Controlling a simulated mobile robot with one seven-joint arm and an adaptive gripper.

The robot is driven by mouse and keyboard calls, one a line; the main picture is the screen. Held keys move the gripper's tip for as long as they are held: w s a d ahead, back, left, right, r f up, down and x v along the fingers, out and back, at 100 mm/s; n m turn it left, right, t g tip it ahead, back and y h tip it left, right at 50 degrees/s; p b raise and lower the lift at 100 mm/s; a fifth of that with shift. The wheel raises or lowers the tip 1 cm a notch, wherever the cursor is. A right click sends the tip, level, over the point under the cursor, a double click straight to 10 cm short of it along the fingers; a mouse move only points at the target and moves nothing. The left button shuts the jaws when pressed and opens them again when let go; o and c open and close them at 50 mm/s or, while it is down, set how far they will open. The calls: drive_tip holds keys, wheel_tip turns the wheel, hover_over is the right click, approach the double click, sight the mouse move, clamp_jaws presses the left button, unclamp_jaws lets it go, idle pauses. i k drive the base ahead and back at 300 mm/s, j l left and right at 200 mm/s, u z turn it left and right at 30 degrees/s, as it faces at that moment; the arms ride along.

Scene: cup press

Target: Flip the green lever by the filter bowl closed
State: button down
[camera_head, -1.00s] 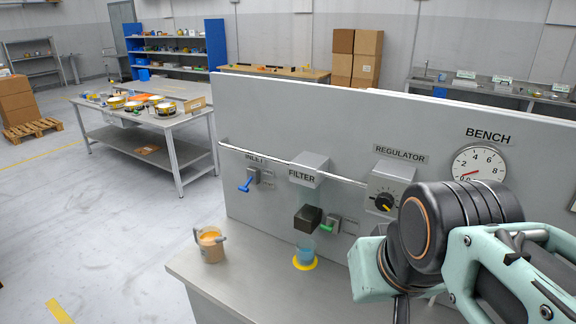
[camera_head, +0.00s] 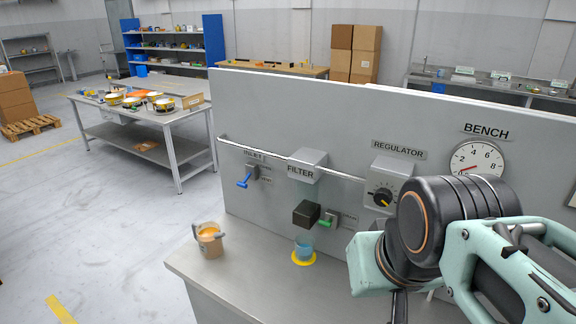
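The green lever (camera_head: 325,223) sticks out toward the lower left from a small grey valve body on the bench's upright panel, just right of the dark block below the FILTER label. The dark filter head (camera_head: 306,213) sits beside it. A clear bluish bowl (camera_head: 304,245) stands below the filter head on a yellow ring (camera_head: 303,262) on the bench top. I cannot tell whether the bowl touches the head. My arm's dark joint and mint-green links fill the lower right, right of the lever and apart from it in the picture. My gripper's fingertips are not visible.
A blue lever (camera_head: 244,180) by the INLET label is on the panel's left. The regulator knob (camera_head: 382,197) and a gauge (camera_head: 477,160) are on the right. The bench front (camera_head: 260,284) is clear.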

sight(328, 224)
drive_tip(key=i+j+z, duration=0.1)
drive_tip(key=j+z, duration=0.4)
drive_tip(key=j, duration=0.25)
drive_tip(key=j+z, duration=0.5)
drive_tip(key=j, duration=0.25)
drive_tip(key=k+j+z, duration=0.25)
drive_tip(key=i+u, duration=0.1)
drive_tip(key=i, duration=0.3)
